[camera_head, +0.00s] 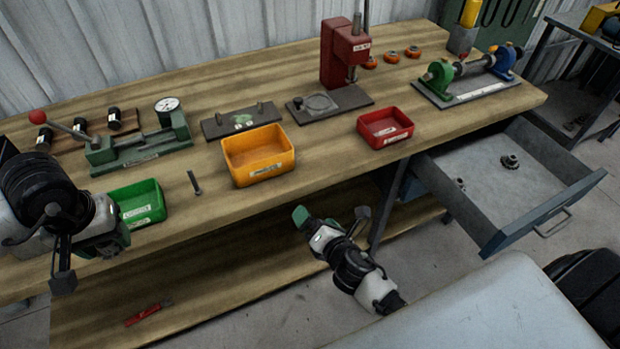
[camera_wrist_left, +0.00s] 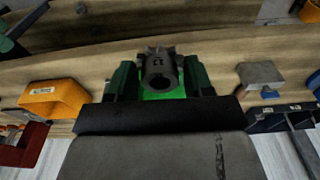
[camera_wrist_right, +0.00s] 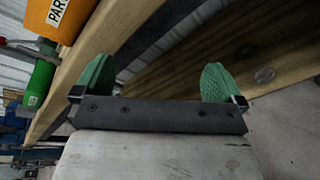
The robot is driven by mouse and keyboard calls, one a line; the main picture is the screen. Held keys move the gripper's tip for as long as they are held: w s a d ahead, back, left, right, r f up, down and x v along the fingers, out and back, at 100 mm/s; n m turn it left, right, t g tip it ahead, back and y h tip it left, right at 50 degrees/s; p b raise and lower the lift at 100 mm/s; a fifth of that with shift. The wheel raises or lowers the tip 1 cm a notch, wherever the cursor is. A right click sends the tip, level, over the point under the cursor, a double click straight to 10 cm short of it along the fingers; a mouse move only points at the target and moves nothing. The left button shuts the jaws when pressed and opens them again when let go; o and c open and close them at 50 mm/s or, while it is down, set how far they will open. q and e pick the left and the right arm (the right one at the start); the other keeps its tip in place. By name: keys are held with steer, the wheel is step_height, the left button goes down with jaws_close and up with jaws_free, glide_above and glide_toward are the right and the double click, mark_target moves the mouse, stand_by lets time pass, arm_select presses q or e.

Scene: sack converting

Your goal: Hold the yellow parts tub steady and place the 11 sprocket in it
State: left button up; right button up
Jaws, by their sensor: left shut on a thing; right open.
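The yellow parts tub (camera_head: 262,172) stands on the workbench near its front edge. It also shows at the left of the left wrist view (camera_wrist_left: 55,98) and at the top of the right wrist view (camera_wrist_right: 68,18). My left gripper (camera_wrist_left: 159,80) is shut on a dark toothed part with a round bore, seemingly the 11 sprocket (camera_wrist_left: 160,68); its mark is too small to read surely. In the head view this gripper (camera_head: 118,240) is by the green tub, and the sprocket is hidden. My right gripper (camera_wrist_right: 158,85) is open and empty, low in front of the bench edge.
A green tub (camera_head: 140,204) is left of the yellow tub, with a bolt (camera_head: 194,183) between them. A red tub (camera_head: 385,127) is to the right. An open drawer (camera_head: 545,228) holds dark gears (camera_head: 510,161). A red press (camera_head: 345,55) stands behind.

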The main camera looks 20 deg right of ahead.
mark_target(285, 154)
step_height(285, 154, up, 12)
steer(key=w+a+n+t+p, duration=0.1)
steer(key=n+t, duration=0.2)
steer(key=n, duration=0.2)
steer(key=shift+y, duration=0.4)
steer(key=w, duration=0.4)
steer(key=w+a+p, duration=0.1)
steer(key=w, duration=0.7)
steer(key=shift+a+r, duration=0.15)
steer(key=shift+a, duration=0.1)
steer(key=shift+s, duration=0.1)
steer(key=shift+c, duration=0.2)
